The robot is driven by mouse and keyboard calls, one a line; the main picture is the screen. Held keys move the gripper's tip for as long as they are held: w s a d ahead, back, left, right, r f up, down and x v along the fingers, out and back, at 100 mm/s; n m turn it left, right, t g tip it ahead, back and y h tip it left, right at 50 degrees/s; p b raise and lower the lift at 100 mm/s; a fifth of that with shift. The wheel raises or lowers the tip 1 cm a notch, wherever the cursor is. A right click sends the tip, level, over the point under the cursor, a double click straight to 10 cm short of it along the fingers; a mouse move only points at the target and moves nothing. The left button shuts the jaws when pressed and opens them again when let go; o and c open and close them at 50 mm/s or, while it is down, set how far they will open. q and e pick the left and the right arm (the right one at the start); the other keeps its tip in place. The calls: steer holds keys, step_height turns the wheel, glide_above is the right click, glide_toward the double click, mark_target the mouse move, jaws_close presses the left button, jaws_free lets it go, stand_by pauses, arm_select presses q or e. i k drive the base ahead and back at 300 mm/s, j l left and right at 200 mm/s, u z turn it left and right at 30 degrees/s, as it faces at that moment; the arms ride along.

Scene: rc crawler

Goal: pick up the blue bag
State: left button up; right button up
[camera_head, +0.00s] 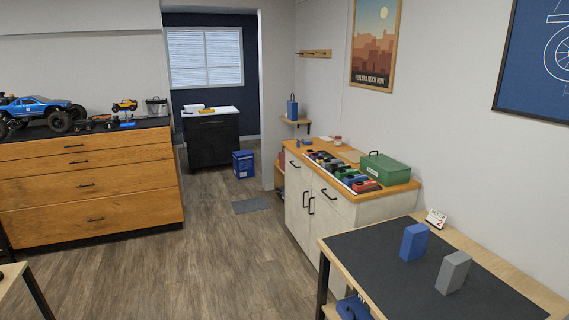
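Several blue things are in view, and I cannot tell for sure which is the blue bag. An upright blue block-like pack (414,242) stands on the dark mat of the near right table. A small blue item with a thin handle (292,108) stands on a little wall shelf. A blue box-like container with white markings (243,164) is on the floor near the doorway. Another blue item (352,307) is partly cut off below the near table's left edge. Neither of my grippers is in view.
A grey block (454,272) stands beside the blue pack on the near table (374,268), with a small number sign (436,218) behind. A white cabinet (322,199) carries a green toolbox (384,168). A wooden drawer unit (90,185) is left.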

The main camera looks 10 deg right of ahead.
mark_target(293, 106)
steer(key=u, duration=0.15)
steer(key=i, duration=2.3)
steer(key=i+j+z, duration=0.1)
steer(key=i, duration=0.75)
steer(key=i+j, duration=0.1)
steer(key=i, duration=0.7)
steer(key=i+l+z, duration=0.25)
steer(key=i, duration=0.6)
steer(key=i+z, duration=0.25)
steer(key=i, duration=0.6)
steer(key=i+j+z, duration=0.25)
steer(key=i, duration=0.6)
